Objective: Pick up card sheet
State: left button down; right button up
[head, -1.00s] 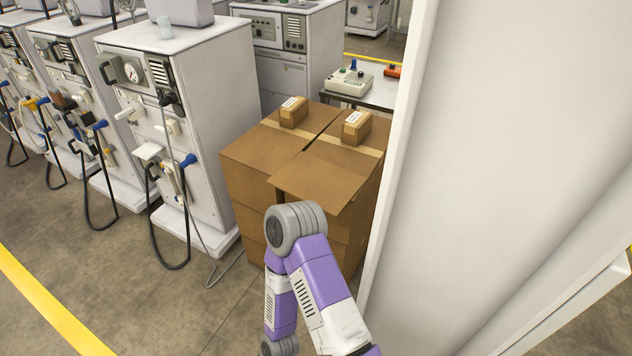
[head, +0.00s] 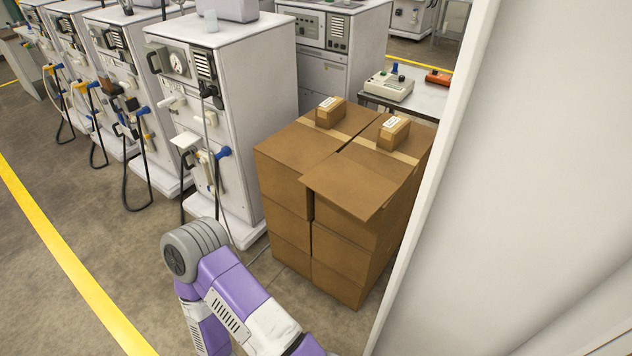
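A flat brown card sheet (head: 352,182) lies on top of a stack of brown cardboard boxes (head: 338,240) in the head view. It sits at the stack's near side, and its near edge sticks out past the boxes. One of my purple and white arms shows at the bottom, left of and nearer than the stack, with its grey joint apart from the sheet in the picture. Neither of my grippers is in view.
Two small labelled cartons (head: 330,111) (head: 393,132) stand on the stack behind the sheet. White dialysis machines (head: 250,90) line the left. A table (head: 428,98) with devices is behind. A large pale panel (head: 530,180) fills the right. Floor is clear at lower left.

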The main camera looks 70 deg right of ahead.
aim_at(354, 188)
jog(key=i, duration=1.1)
jog(key=z, duration=1.7)
